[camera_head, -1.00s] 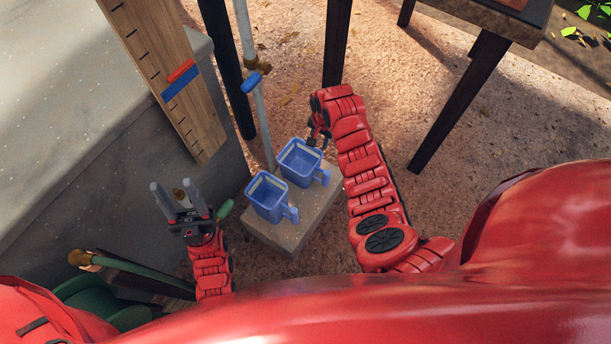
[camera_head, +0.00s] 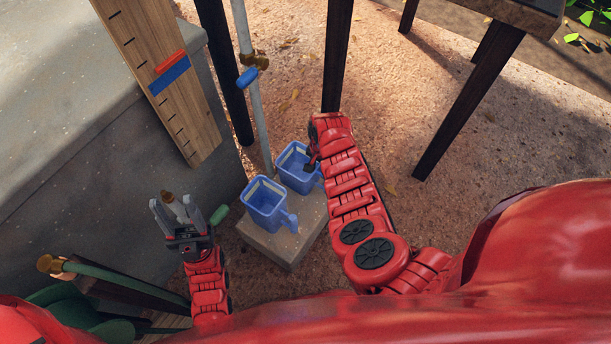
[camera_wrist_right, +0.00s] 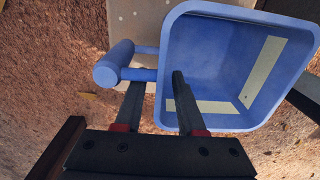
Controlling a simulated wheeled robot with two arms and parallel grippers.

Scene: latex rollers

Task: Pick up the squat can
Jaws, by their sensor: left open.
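Two blue square cans with side handles stand on a pale block; I cannot tell for sure which is the squat one. The near can (camera_head: 265,207) is to the left, and the far can (camera_head: 293,178) stands behind it to the right. My right gripper (camera_head: 311,160) is at the far can's handle side, partly hidden by my arm. In the right wrist view the fingers (camera_wrist_right: 158,85) are apart, one inside a blue can (camera_wrist_right: 215,60) and one outside beside its handle (camera_wrist_right: 116,65). My left gripper (camera_head: 177,212) is open and empty, left of the block.
The pale block (camera_head: 285,245) carries both cans. A pipe (camera_head: 253,100) with a blue-handled tap (camera_head: 248,78) rises behind them. A marked wooden board (camera_head: 165,85) leans against the grey ledge (camera_head: 60,120) at left. Dark table legs (camera_head: 465,105) stand at right.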

